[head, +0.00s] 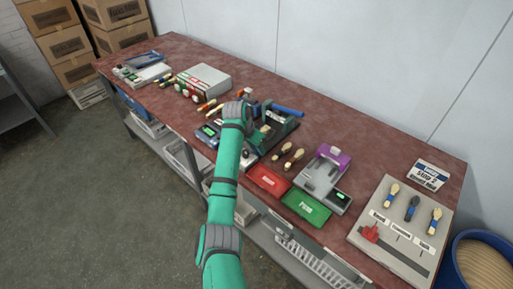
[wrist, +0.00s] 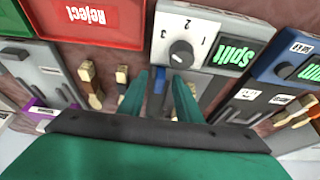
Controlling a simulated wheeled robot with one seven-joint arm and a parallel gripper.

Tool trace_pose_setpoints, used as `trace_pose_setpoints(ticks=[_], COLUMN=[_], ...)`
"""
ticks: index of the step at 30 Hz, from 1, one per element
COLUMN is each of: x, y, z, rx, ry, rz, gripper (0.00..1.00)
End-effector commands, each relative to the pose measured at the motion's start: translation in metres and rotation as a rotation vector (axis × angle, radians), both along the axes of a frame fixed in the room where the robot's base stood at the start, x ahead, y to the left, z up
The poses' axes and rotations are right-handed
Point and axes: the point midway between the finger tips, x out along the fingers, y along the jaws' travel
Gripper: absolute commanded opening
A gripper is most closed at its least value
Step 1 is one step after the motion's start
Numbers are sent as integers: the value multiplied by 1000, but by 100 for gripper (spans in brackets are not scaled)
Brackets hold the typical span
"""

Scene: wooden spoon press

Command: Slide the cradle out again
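The press (head: 284,123) stands mid-table in the head view, with a blue bar on top and a pale wooden piece at its front. My gripper (wrist: 162,80) shows two teal fingers apart in the wrist view. A narrow blue tab (wrist: 158,84) shows between them, with a gap beside it; whether it belongs to the cradle I cannot tell. A white panel with a round dial (wrist: 181,54) and a green "Split" display (wrist: 234,56) lies just beyond the fingertips. In the head view my arm hides the fingertips, and I cannot make out the cradle clearly.
A red tray (head: 268,181) and a green tray (head: 306,206) sit at the table's front edge. Wooden spoons (head: 293,158) lie right of the press. A purple-topped device (head: 325,172) and a spoon sample board (head: 400,232) stand further right.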

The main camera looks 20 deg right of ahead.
Motion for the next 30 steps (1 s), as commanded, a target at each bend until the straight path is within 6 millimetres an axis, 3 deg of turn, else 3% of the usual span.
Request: trace_pose_setpoints(ticks=[5, 21, 30], x=[-2, -20, -22], y=[3, 32, 39], z=[11, 91, 100], rx=[-1, 0, 0], ry=[-2, -1, 0], rz=[-1, 0, 5], gripper=[31, 31, 31])
